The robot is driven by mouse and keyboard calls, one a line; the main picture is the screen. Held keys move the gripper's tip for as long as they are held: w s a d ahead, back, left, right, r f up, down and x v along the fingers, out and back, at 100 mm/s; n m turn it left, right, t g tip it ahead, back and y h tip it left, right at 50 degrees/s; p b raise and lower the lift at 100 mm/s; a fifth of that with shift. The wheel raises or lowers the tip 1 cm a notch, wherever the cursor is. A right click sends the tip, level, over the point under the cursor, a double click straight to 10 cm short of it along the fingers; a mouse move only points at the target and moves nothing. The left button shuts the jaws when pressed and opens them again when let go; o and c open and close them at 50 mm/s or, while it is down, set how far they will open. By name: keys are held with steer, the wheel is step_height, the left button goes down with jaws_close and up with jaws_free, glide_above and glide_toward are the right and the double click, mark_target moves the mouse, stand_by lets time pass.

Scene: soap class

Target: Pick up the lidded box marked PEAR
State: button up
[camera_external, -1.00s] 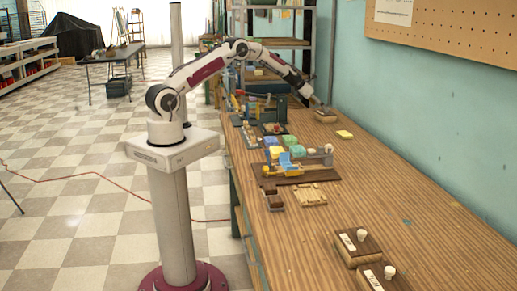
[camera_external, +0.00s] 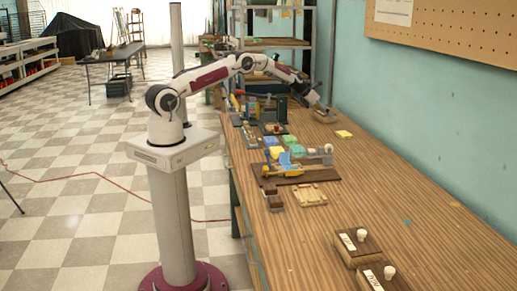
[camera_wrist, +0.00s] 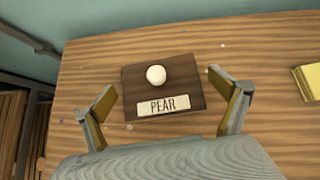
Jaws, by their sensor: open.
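The lidded box marked PEAR (camera_wrist: 188,82) lies on the wooden table in the wrist view. It has a dark brown lid with a round white knob and a pale label reading PEAR. My gripper (camera_wrist: 166,105) is open, with one finger on each side of the box. Both fingers look apart from it, and nothing is held. In the external view my gripper (camera_external: 322,106) is at the far end of the table, over the box (camera_external: 325,117), which it partly hides.
A yellow block (camera_external: 344,134) lies near the box; it also shows in the wrist view (camera_wrist: 308,82). Two other lidded boxes (camera_external: 358,247) with white knobs stand at the table's near end. Colored blocks and tools (camera_external: 290,150) crowd the left side. The right side is mostly clear.

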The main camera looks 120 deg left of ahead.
stand_by(0.5)
steer(key=c, duration=1.3)
steer(key=shift+r, duration=5)
